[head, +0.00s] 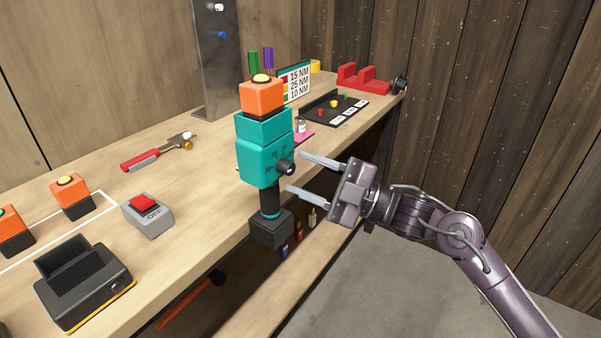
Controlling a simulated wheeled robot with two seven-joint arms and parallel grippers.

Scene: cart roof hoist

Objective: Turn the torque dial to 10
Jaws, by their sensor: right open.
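The torque dial (285,167) is a small black knob on the right side of a teal power tool (259,158). Small marks surround the knob, too small to read. The tool stands upright with an orange battery block (262,94) on top and a black block (271,228) at its lower end. My right gripper (296,171) is open, its two fingers pointing left toward the dial, one above and one below its level. The fingers look close to the dial; I cannot tell whether they touch it. My left gripper is not in view.
A card (296,83) lists 15, 25 and 10 NM. A red-button OFF box (148,214), a black charger dock (84,281), orange batteries (72,197) and a red-handled wrench (157,152) lie on the bench. A red vise (363,79) is at the back. Free space lies right of the bench.

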